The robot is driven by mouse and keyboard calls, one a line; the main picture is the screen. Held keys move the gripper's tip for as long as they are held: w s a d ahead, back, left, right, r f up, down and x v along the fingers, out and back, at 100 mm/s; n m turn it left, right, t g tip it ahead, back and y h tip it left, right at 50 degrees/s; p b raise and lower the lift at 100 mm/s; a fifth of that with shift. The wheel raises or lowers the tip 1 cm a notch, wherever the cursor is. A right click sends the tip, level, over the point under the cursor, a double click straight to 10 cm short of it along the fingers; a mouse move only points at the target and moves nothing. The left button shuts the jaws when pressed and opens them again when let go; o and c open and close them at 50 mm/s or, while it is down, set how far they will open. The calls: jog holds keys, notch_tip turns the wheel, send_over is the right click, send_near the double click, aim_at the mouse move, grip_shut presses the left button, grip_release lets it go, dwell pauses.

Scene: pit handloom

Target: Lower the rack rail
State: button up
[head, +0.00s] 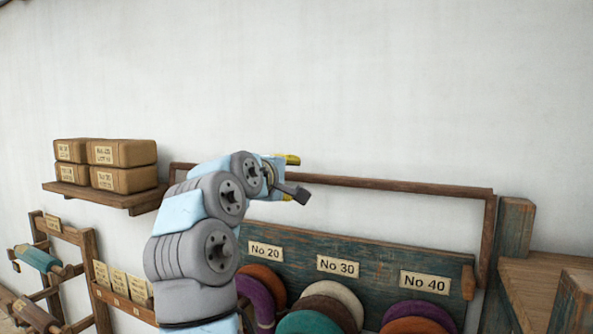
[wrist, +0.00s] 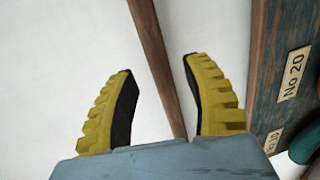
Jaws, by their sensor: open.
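The rack rail (head: 400,184) is a thin brown wooden bar that runs across the wall above the yarn rack, with an arm turning down at its right end. It stands raised, clear above the rack's teal back board (head: 375,262). My gripper (head: 287,176) is at the rail's left-middle part, and my arm hides some of the rail there. In the wrist view the yellow ridged fingers of my gripper (wrist: 158,68) are apart. The rail (wrist: 150,38) passes between them in that view, with gaps on both sides. I cannot tell its depth relative to the fingertips.
Yarn hanks (head: 333,304) hang below the No 20, No 30 and No 40 labels. A shelf (head: 98,196) with several brown boxes (head: 122,154) is on the left wall. A wooden post (head: 513,225) stands at the right. The wall above is bare.

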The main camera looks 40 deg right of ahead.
aim_at(295, 177)
jog(key=shift+p+x, duration=0.35)
jog(key=shift+x, duration=1.2)
jog(key=shift+c, duration=0.3)
grip_shut()
